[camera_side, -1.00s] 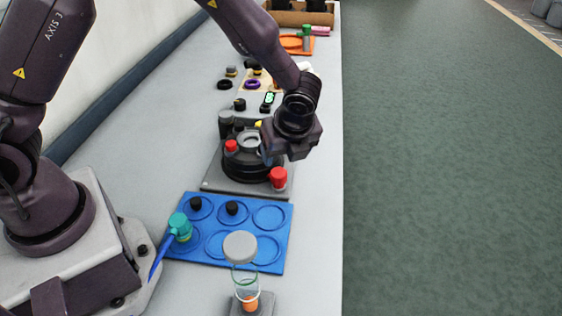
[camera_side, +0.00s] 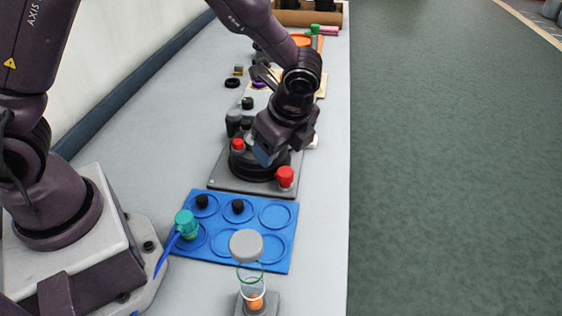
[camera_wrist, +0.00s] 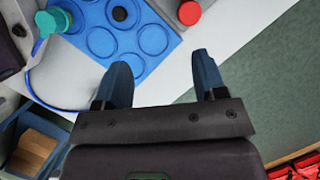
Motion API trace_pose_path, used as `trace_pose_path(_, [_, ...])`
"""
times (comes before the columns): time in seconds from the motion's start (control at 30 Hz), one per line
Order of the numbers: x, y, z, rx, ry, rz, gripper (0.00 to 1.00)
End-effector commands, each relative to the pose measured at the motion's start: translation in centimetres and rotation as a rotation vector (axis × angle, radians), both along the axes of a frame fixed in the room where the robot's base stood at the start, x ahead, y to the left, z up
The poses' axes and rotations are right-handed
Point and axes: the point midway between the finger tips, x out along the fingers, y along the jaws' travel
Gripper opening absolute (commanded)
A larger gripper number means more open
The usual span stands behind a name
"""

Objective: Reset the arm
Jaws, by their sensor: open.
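My gripper (camera_side: 270,148) is above the black round apparatus on a grey base plate (camera_side: 232,184) in the side view, and its body hides part of that apparatus. In the wrist view my gripper (camera_wrist: 160,80) shows two blue fingers spread wide apart with nothing between them. Beyond the fingertips lie the blue tray (camera_wrist: 143,68) and bare pale bench top (camera_wrist: 172,90).
The blue tray (camera_side: 233,264) has round recesses, two with black knobs. A teal-capped item (camera_side: 186,222) stands at its left. Red caps (camera_side: 285,175) sit at the base plate. Green floor lies right.

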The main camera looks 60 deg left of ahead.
Motion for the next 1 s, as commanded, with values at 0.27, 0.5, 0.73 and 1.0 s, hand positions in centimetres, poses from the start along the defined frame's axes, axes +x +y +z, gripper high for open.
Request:
trace_pose_path(0.27, [-4.9,2.6,6.7,-0.111,-0.185,0.560,0.65])
trace_pose_path(0.5, [-10.3,4.5,12.3,-0.296,-0.363,1.036,0.65])
trace_pose_path(0.73, [-14.6,5.6,16.0,-0.512,-0.507,1.298,0.65])
trace_pose_path(1.0, [-16.3,6.4,18.5,-0.629,-0.630,1.322,0.65])
